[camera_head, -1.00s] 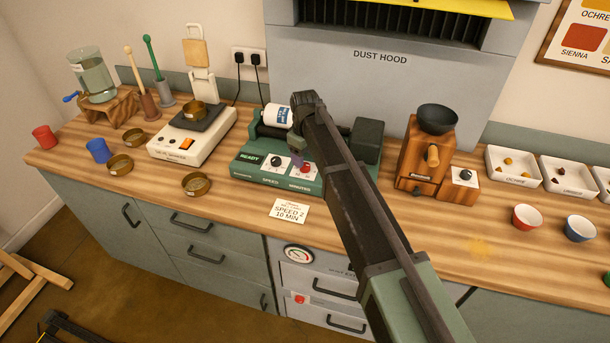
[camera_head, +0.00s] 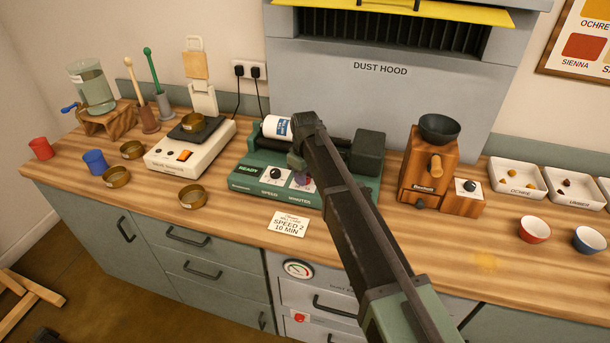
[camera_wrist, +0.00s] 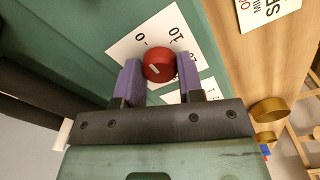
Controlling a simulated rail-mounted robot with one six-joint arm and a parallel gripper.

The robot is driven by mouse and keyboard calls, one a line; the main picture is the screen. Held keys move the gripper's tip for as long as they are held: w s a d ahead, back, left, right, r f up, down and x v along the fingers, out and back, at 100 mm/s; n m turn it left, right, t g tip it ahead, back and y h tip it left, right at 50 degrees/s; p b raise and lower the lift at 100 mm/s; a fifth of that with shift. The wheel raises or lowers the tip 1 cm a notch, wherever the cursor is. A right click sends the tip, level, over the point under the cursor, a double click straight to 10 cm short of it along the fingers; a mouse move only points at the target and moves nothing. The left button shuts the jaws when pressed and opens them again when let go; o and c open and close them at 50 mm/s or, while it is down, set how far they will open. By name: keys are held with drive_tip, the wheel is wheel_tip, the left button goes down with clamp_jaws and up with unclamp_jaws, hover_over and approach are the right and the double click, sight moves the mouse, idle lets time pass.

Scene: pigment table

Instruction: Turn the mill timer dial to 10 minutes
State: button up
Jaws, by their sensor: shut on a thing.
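The green mill (camera_head: 240,184) stands on the bench with a white jar lying on top. Its front panel has a black speed dial (camera_head: 275,174) and a red minutes dial. In the wrist view the red dial (camera_wrist: 158,65) sits between the two purple fingers of my gripper (camera_wrist: 160,75), which is shut on it. A short white pointer mark shows on the dial face. Printed 0 and 10 lie on the white scale (camera_wrist: 130,47) around it. In the head view my gripper (camera_head: 303,178) partly hides the dial. A card (camera_head: 289,224) reads speed 2, 10 min.
A white scale with a brass dish (camera_head: 193,121) stands left of the mill. A wooden grinder (camera_head: 427,165) stands to its right. The dust hood (camera_head: 330,80) is behind. Brass bowls (camera_head: 192,197) and cups (camera_head: 95,162) stand at left. The bench front before the mill is mostly clear.

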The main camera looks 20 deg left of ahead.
drive_tip(key=shift+m, duration=0.4)
drive_tip(key=m, duration=1)
drive_tip(key=shift+m, duration=0.4)
drive_tip(key=o, duration=0.9)
